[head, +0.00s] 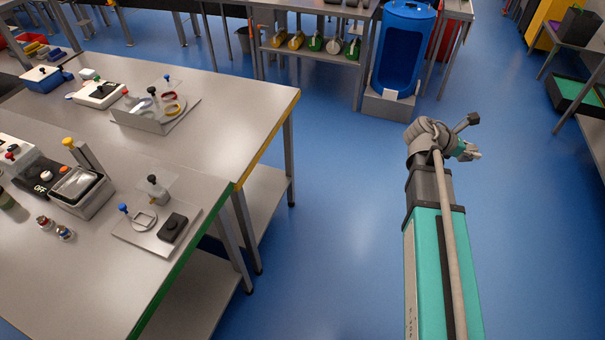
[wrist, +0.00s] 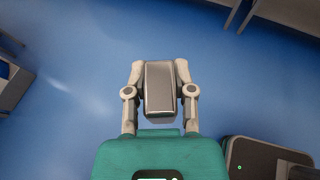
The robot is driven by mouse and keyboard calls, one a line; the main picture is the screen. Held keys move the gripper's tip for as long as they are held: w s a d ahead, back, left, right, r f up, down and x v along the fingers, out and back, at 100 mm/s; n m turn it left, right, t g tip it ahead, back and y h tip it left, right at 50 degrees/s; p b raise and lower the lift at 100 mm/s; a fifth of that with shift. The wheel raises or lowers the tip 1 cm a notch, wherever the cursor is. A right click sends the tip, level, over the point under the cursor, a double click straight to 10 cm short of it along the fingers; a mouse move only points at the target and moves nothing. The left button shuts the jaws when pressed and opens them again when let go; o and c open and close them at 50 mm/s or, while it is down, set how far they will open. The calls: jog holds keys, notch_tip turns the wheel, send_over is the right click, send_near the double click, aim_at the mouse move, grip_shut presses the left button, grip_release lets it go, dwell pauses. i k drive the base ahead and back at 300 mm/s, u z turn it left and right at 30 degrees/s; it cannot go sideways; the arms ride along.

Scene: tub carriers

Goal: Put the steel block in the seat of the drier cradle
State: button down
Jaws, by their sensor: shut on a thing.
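The steel block (wrist: 159,90) is a plain grey box with a dull metal sheen. In the wrist view, my gripper (wrist: 158,72) is shut on it, with one finger on each side. In the head view, my gripper (head: 470,151) is over open blue floor, to the right of the benches and apart from them. I cannot make out the block there. On the left bench stands a grey unit (head: 47,188) marked OFF, with an open metal holder (head: 95,205) beside it. I cannot tell whether this is the drier cradle, and no seat is clearly visible.
The near steel bench (head: 90,275) has a green front edge and carries small jars (head: 64,233) and a plate with a ring and black block (head: 172,228). Another bench (head: 240,95) stands behind it. A blue cylinder (head: 402,15) stands at the back. The floor between is clear.

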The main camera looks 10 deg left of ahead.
aim_at(144, 221)
jog(key=i, duration=2.5)
jog(key=z, duration=0.05)
